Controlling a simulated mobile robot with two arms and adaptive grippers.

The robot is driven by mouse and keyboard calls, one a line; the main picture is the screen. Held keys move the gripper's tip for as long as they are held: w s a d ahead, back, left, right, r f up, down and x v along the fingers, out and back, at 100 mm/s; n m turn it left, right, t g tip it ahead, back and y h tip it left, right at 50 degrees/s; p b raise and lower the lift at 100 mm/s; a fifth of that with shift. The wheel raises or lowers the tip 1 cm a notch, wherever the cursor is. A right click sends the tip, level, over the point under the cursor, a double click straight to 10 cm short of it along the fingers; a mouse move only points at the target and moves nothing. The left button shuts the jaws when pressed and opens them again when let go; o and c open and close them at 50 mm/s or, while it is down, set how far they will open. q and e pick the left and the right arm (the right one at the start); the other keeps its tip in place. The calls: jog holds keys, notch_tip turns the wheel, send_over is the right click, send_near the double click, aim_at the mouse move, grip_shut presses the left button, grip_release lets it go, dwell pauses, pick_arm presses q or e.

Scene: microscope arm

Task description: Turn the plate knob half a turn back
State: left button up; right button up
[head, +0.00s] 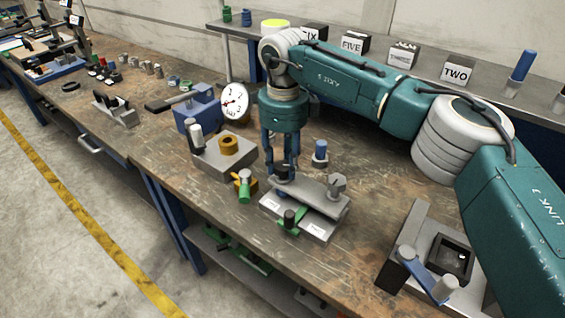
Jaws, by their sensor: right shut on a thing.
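A grey plate (312,197) lies on a pale labelled base (322,229) near the front edge of the bench. My right gripper (283,174) points straight down over the plate's left end. Its fingers are shut on a dark knob there, which they largely hide. How far the knob is turned cannot be told. A grey knob (337,184) stands on the plate's right end. A green part with a dark knob (291,218) sits at the front of the base. My left gripper is not in view.
A grey block with a brass ring (229,146), a yellow-green valve (244,187) and a blue peg (320,150) stand close by. A dial gauge (235,101) is behind. A blue-handled fixture (428,272) stands right. Numbered blocks (456,72) line the shelf.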

aim_at(286, 163)
jog(key=n, duration=0.5)
jog(key=shift+s+d+f+n, duration=0.15)
jog(key=shift+d+f+n, duration=0.05)
jog(key=shift+f+n, duration=0.1)
jog(key=n, duration=0.5)
jog(key=shift+n, duration=0.4)
jog(key=o, duration=1.1)
jog(key=shift+d, duration=0.1)
jog(key=shift+o, duration=0.3)
jog(key=shift+w, duration=0.3)
jog(key=shift+r+p, duration=0.3)
jog(key=shift+r, duration=0.3)
notch_tip(286, 163, up, 11)
jog(key=shift+w, duration=0.1)
